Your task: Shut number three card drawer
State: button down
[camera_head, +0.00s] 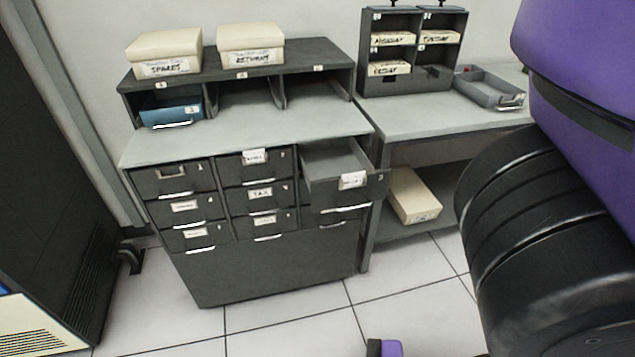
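The dark grey card cabinet (268,270) stands in the middle, with small drawers in three columns. The top right drawer (370,188) is pulled out toward me; its front carries a white label and a small mark that looks like a 3. Its inside shows as an empty grey floor as far as I can see. The other drawers in the cabinet look shut. My purple and black arm fills the right side of the view, right of the open drawer and apart from it.
A blue tray (170,108) sits in the shelf unit above the cabinet, with two card boxes on top. A side table (440,122) on the right holds a rack and a grey tray (488,88). A cream box (412,195) lies beneath. The tiled floor in front is clear.

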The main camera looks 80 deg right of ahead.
aim_at(323, 169)
jog(key=z, duration=1.65)
jog(key=k, duration=0.6)
jog(key=u, duration=0.05)
